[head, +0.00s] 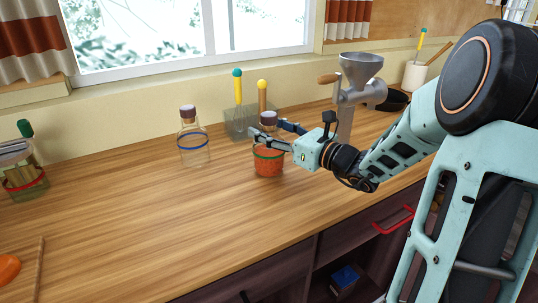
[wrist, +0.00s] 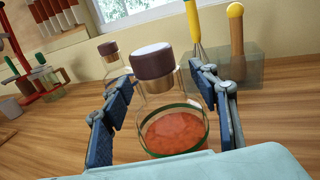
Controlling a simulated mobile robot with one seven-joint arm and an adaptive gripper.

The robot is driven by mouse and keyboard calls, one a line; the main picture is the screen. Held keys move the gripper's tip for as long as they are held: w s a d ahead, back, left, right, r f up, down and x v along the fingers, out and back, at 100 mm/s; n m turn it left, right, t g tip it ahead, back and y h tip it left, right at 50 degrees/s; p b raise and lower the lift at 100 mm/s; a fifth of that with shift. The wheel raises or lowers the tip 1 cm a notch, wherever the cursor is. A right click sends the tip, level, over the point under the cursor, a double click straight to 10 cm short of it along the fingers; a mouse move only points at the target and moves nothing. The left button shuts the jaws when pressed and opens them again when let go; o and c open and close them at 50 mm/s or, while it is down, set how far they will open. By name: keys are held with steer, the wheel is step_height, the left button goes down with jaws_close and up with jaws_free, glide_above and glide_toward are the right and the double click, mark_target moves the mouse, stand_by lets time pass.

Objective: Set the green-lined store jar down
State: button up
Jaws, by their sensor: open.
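The green-lined store jar (head: 268,160) stands upright on the wooden counter in the head view, with orange-red contents, a green band and a dark cork-like stopper. It also shows large in the wrist view (wrist: 172,130). My gripper (head: 272,138) is at the jar. In the wrist view its two fingers (wrist: 160,105) are spread on either side of the jar, with a visible gap at the left finger. The right finger is close to the glass; whether it touches is unclear. The lower front of the jar is hidden by my gripper body in the wrist view.
A blue-banded empty jar (head: 193,137) stands to the left. A grey holder (head: 239,122) with green- and yellow-topped utensils is just behind. A metal grinder (head: 355,88) stands to the right, near a black bowl (head: 394,101). The counter's left middle is clear.

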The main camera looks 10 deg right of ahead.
steer(key=shift+c, duration=0.3)
jaws_close()
steer(key=shift+r, duration=0.15)
